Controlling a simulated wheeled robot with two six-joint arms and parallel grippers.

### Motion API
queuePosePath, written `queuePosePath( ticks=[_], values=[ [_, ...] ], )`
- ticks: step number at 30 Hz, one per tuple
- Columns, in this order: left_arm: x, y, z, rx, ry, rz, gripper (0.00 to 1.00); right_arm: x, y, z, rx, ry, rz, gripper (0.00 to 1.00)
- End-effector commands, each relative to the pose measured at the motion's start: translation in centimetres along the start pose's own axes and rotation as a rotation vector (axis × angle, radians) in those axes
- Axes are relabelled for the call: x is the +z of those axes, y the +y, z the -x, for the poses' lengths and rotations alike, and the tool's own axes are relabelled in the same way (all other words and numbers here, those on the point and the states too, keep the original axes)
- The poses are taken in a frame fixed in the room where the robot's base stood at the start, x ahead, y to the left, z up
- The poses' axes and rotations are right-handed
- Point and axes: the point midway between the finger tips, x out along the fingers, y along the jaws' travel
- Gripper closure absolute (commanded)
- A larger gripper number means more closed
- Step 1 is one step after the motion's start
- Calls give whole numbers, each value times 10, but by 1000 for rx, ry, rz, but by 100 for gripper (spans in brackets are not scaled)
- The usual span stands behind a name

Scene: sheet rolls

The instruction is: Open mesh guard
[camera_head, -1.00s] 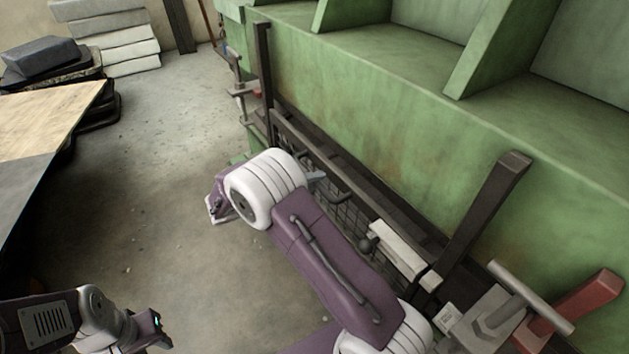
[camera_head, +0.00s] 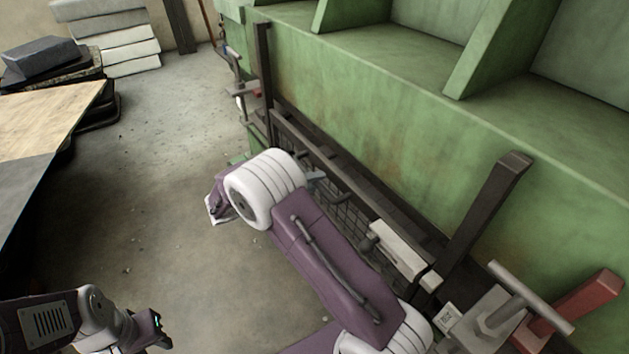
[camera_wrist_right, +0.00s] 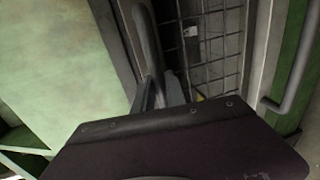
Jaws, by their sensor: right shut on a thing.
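The mesh guard (camera_head: 349,216) is a dark frame with wire mesh, low along the front of the green machine. Its mesh also fills the upper middle of the right wrist view (camera_wrist_right: 216,48). My right gripper (camera_head: 316,177) is at the guard's dark handle (camera_head: 338,187). In the right wrist view, its fingers (camera_wrist_right: 162,92) are shut around the handle bar (camera_wrist_right: 147,38). My right forearm hides part of the guard in the head view. My left gripper (camera_head: 158,328) is at the lower left, away from the guard; its jaw opening is unclear.
The green machine (camera_head: 390,120) fills the right side. A grey clamp (camera_head: 490,320) and a red lever (camera_head: 585,300) are at the lower right. A table (camera_head: 45,115) stands at the left, with stacked slabs (camera_head: 115,45) behind. The floor between is clear.

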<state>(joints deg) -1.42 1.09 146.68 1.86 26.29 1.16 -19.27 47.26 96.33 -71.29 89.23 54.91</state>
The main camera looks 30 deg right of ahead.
Motion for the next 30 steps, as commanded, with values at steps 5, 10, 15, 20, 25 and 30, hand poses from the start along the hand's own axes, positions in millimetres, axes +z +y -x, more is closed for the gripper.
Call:
queuePosePath(
  ticks=[5,10,15,20,25,30],
  values=[
    [0,0,0,0,0,0,64,0,0,0,-1,0,1,100],
    [0,0,0,0,0,0,64,0,0,0,-1,0,1,100],
    [-1,0,6,0,0,0,64,0,8,2,0,0,0,100],
    [-3,1,28,0,0,0,64,0,39,8,0,1,-2,100],
    [-6,1,63,0,0,0,64,0,90,19,1,1,-4,100],
    [-10,2,96,0,0,0,64,0,140,29,1,2,-5,100]
  ],
)
